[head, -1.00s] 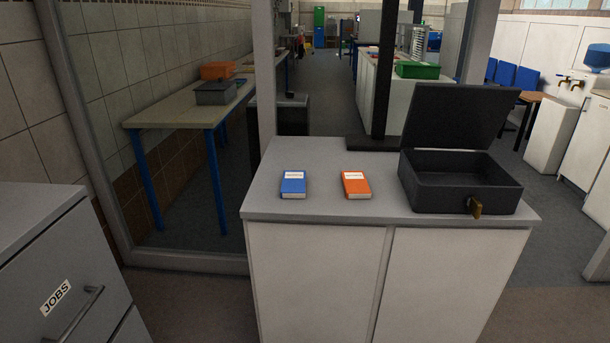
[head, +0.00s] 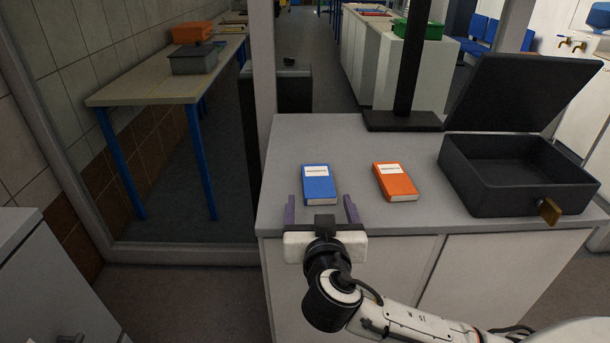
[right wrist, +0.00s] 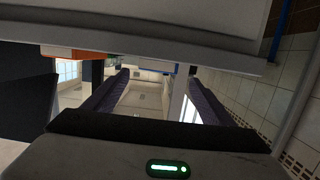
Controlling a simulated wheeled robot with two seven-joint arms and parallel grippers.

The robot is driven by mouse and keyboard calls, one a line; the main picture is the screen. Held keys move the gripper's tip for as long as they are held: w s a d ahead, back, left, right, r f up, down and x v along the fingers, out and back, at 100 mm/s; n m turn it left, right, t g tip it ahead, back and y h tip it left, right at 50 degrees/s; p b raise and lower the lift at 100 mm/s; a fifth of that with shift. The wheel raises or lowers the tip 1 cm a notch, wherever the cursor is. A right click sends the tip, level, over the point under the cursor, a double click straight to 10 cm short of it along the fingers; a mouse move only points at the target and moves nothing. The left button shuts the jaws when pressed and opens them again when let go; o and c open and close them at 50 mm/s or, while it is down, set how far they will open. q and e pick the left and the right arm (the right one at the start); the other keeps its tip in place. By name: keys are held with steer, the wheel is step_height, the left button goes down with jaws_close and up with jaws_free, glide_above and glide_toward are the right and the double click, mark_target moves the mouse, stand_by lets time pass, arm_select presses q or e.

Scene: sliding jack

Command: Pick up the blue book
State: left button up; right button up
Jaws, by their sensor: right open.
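The blue book (head: 319,185) lies flat on the grey cabinet top, near its front edge, with a white label on its cover. My right gripper (head: 320,199) is at the front edge of the cabinet top, just on the near side of the blue book. Its two purple fingers are spread apart, one towards each side of the book, with nothing between them that I can make out. The fingers also show spread in the right wrist view (right wrist: 158,85). There the blue book is hard to make out. My left gripper is not in view.
An orange book (head: 396,183) lies to the right of the blue one, with a gap between them. An open black box (head: 510,190) with a brass padlock stands further right. A dark post base (head: 402,121) is behind. The cabinet top (head: 290,140) is clear behind the blue book.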

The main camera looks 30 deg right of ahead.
mark_target(318, 182)
steer(key=x, duration=0.3)
steer(key=shift+d+r, duration=0.2)
steer(key=shift+d, duration=0.1)
steer(key=p+x, duration=0.1)
steer(key=x, duration=0.3)
steer(key=shift+w+d+r, duration=0.1)
steer(key=shift+w, duration=0.25)
steer(key=shift+w+d+f, duration=0.2)
steer(key=shift+w+d, duration=0.05)
steer(key=shift+w, duration=0.2)
steer(key=c, duration=1.3)
